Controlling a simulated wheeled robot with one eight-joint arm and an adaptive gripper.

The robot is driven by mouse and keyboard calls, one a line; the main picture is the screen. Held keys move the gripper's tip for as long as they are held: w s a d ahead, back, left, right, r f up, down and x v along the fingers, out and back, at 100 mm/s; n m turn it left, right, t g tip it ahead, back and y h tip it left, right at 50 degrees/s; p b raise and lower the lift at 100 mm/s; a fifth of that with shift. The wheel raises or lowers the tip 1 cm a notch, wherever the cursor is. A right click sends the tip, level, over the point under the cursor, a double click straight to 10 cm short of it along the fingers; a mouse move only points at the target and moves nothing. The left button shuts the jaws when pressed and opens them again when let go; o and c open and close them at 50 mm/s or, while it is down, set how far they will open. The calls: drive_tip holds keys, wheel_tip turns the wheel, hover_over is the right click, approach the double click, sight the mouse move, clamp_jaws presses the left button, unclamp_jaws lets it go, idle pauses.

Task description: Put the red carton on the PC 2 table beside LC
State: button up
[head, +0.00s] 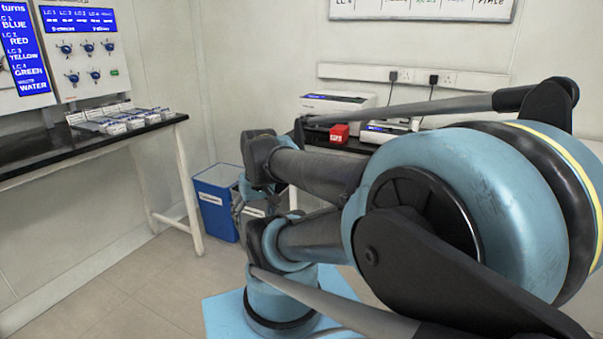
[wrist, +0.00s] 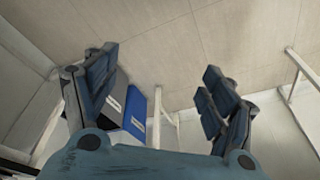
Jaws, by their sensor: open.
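A small red carton (head: 339,133) rests on the dark-topped back table (head: 352,145), between a white boxy instrument (head: 337,103) and a low grey device (head: 389,129). No label naming this table as PC 2, or either device as LC, is readable. My gripper (wrist: 158,68) is open and empty in the wrist view, its fingers spread wide above the floor. My arm hides the right part of the back table.
A blue bin (head: 214,203) stands on the floor by the back wall, with a grey bin beside it; the blue bin also shows in the wrist view (wrist: 135,112). A black bench (head: 60,146) with several white packs (head: 122,117) is at left. Floor at front left is clear.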

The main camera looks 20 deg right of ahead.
drive_tip(key=w+d+r+t+y, duration=0.1)
drive_tip(key=w+r+t, duration=0.35)
drive_tip(key=w, duration=0.85)
drive_tip(key=w+r+t+y, duration=0.1)
drive_tip(key=w+r+t, duration=0.4)
drive_tip(key=w, duration=0.7)
drive_tip(key=w+d+r+t+h, duration=0.1)
drive_tip(key=w+d+r+t, duration=0.1)
drive_tip(key=w+d+r, duration=0.3)
drive_tip(key=w+d+m+t+h, duration=0.1)
drive_tip(key=w+d+m+h, duration=0.2)
drive_tip(key=d, duration=0.5)
drive_tip(key=w+d+m+t+h, duration=0.1)
drive_tip(key=w+d+m+h, duration=0.1)
drive_tip(key=d+h, duration=0.45)
drive_tip(key=s+d+f+m+g+h, duration=0.2)
drive_tip(key=d+f+m+h, duration=0.1)
drive_tip(key=d, duration=0.6)
drive_tip(key=s+d+f+m+g+h, duration=0.2)
drive_tip(key=s+d+f+g+h, duration=0.1)
drive_tip(key=d, duration=0.6)
drive_tip(key=x, duration=1.2)
drive_tip(key=shift+w+f, duration=0.1)
drive_tip(key=shift+w, duration=0.2)
drive_tip(key=shift+x, duration=2.6)
drive_tip(key=shift+s+d, duration=0.15)
drive_tip(key=shift+s, duration=0.1)
